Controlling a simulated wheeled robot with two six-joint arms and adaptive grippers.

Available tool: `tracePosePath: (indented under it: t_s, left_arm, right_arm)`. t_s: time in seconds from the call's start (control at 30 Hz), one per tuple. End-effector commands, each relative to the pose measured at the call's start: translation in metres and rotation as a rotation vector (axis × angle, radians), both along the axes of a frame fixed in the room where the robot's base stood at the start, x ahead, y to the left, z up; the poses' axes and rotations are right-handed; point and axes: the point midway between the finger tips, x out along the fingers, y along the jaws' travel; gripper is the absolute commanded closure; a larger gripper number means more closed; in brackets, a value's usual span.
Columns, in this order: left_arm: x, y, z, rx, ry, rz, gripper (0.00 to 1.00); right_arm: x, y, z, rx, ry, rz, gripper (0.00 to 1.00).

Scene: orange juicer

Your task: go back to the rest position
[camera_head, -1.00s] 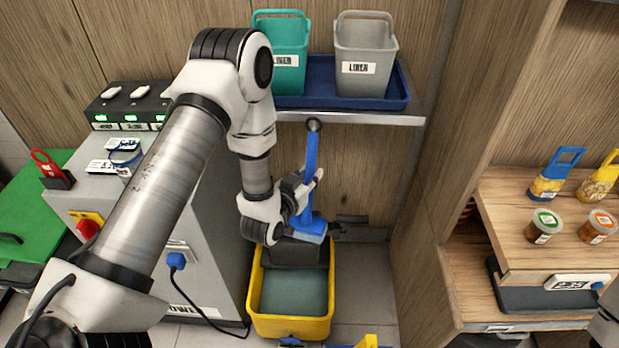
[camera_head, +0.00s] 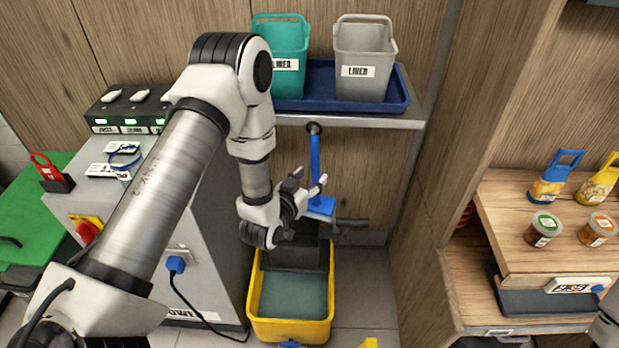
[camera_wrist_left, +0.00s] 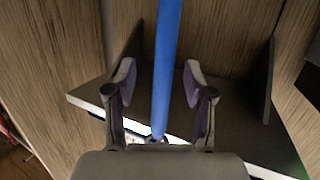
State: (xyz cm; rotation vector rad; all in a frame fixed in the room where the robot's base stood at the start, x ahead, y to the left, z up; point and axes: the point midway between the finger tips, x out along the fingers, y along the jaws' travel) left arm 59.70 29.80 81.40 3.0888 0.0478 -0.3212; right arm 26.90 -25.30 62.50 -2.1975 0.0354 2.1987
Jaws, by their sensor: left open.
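My left gripper (camera_head: 308,196) is open in front of the wooden back wall, below the shelf. A blue-handled tool (camera_head: 315,170) hangs upright under the shelf, with a blue block at its lower end beside my fingers. In the left wrist view the blue handle (camera_wrist_left: 167,60) runs between the two spread fingers of the left gripper (camera_wrist_left: 160,88), and neither finger appears to touch it. My right gripper is not in view; only a small piece of my right arm shows at the right edge of the head view.
A yellow mop bucket (camera_head: 290,327) stands on the floor below my left gripper. The shelf above holds a blue tray (camera_head: 310,101) with a teal bin (camera_head: 283,60) and a grey bin (camera_head: 364,62). A grey cabinet (camera_head: 205,240) stands left. A wooden counter (camera_head: 500,215) stands right.

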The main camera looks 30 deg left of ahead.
Motion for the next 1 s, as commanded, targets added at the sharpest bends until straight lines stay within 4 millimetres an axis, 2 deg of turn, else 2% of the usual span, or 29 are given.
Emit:
tracePosePath:
  t_s: [0.4,0.67,0.77,0.87,0.9,0.97,1.0]
  left_arm:
    - [-0.067,-0.002,0.014,-0.001,0.001,0.000,0.47]
    - [-0.074,-0.002,0.014,0.000,0.008,-0.001,0.47]
    - [-0.089,-0.019,-0.004,0.019,0.079,-0.046,0.47]
    - [-0.125,-0.037,-0.054,0.037,0.316,-0.093,0.47]
    - [-0.146,-0.042,-0.078,0.039,0.448,-0.107,0.47]
    - [-0.185,-0.048,-0.112,0.038,0.660,-0.117,0.47]
    - [-0.213,-0.050,-0.129,0.035,0.801,-0.115,0.47]
  right_arm:
    - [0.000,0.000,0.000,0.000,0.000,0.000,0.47]
    - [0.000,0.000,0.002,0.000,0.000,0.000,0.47]
    - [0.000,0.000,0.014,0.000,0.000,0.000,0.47]
    - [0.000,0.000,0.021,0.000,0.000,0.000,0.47]
    - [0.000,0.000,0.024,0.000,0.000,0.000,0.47]
    - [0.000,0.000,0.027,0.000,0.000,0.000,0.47]
    - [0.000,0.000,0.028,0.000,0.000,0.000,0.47]
